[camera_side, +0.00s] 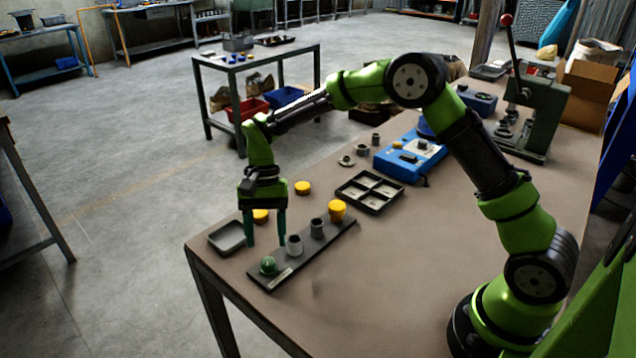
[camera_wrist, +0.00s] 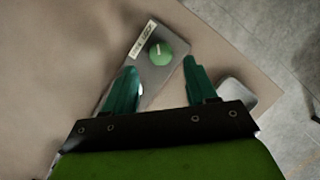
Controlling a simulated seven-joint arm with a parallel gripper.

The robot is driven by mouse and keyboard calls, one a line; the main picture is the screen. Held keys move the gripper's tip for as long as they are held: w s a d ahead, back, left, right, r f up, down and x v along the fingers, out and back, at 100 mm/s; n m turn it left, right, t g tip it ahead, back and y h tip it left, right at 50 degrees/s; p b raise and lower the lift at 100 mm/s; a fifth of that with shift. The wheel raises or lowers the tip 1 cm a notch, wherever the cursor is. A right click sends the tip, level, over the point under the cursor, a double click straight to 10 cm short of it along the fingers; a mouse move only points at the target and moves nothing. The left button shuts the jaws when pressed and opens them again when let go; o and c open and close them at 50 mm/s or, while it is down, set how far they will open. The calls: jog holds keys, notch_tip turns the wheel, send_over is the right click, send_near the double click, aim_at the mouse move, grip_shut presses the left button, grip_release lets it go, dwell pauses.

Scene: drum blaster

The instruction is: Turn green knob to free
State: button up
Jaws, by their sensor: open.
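The green knob (camera_side: 268,265) sits at the near left end of a dark strip-shaped panel (camera_side: 307,255) on the table. In the wrist view the green knob (camera_wrist: 160,53) is round with a pale line on top, beside a white label (camera_wrist: 142,40) whose text I cannot read. My gripper (camera_side: 266,243) points down over the panel, behind the knob, with its fingers apart. In the wrist view my gripper (camera_wrist: 160,75) has nothing between its fingers, and the knob lies just beyond the fingertips. I cannot tell how high the fingertips are.
Grey cylinders (camera_side: 294,246) and a yellow-topped one (camera_side: 337,211) stand along the panel. A shallow grey tray (camera_side: 228,237), yellow caps (camera_side: 302,187), a divided tray (camera_side: 369,191) and a blue box (camera_side: 410,157) are on the table. The table's front right is clear.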

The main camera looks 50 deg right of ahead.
aim_at(268, 260)
jog(key=shift+x, duration=2.3)
jog(key=c, duration=1.1)
jog(key=shift+o, duration=0.2)
